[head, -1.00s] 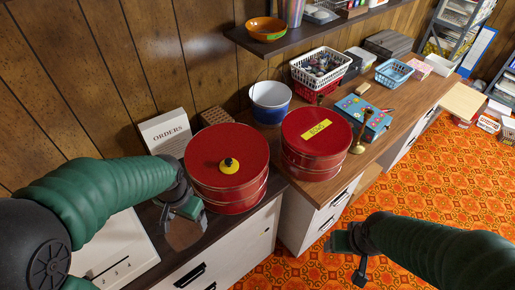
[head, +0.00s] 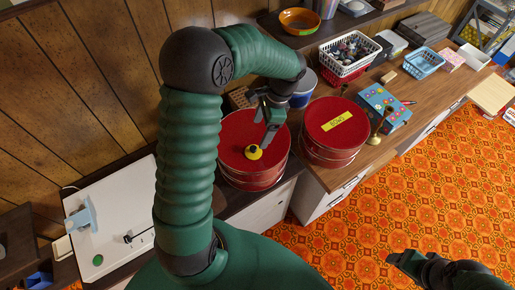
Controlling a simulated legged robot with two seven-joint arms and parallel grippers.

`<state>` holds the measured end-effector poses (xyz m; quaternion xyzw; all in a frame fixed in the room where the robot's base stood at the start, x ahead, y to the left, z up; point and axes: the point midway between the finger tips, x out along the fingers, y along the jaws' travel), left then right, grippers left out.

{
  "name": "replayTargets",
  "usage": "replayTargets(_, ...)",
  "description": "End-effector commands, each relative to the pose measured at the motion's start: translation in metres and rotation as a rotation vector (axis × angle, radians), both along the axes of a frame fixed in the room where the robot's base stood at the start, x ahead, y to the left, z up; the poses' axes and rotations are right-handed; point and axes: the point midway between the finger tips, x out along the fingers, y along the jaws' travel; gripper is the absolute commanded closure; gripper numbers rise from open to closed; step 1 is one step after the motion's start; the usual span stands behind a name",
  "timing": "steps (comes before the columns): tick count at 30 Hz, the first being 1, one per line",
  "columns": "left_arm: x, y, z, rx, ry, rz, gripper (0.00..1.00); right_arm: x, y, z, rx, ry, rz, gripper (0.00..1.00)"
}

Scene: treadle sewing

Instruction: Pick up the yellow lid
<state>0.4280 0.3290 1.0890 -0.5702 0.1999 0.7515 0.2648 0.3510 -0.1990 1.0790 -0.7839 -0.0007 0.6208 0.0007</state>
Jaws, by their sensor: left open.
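Two round red tins stand side by side on the counter. The left tin (head: 247,179) has a red lid (head: 236,131) with a small yellow and black knob (head: 253,152) in its middle. The right tin (head: 327,155) has a red lid with a yellow label (head: 337,121). No all-yellow lid shows. My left gripper (head: 268,137) is open and points down over the left tin's lid, just behind and right of the knob. I cannot tell whether it touches the lid. My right gripper (head: 397,260) is low at the right over the floor; its jaws are unclear.
A blue and white bucket (head: 304,88) stands behind the tins, partly hidden by my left arm. A blue box (head: 384,105) and a brass stand (head: 377,133) are right of the right tin. A shelf with an orange bowl (head: 299,21) hangs above. A white panel (head: 111,205) lies at left.

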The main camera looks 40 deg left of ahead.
Motion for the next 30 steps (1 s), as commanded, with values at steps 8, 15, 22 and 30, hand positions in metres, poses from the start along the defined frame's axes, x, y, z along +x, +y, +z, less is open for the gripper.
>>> replayTargets(8, -0.01, 0.008, -0.047, -0.002, 0.0, 0.001, 0.21, 0.0, 0.0, 0.004, 0.0, 0.0, 0.0, 0.33)
replayTargets(15, -0.015, 0.007, -0.085, -0.003, 0.002, 0.001, 0.21, 0.0, 0.0, 0.014, 0.0, -0.001, 0.0, 0.33)
replayTargets(22, -0.017, 0.01, -0.099, 0.001, -0.002, 0.0, 0.21, 0.0, 0.0, 0.015, 0.0, 0.0, 0.0, 0.33)
replayTargets(30, -0.017, 0.01, -0.099, 0.001, -0.002, 0.002, 0.43, 0.0, 0.0, 0.014, 0.0, 0.0, 0.0, 0.33)
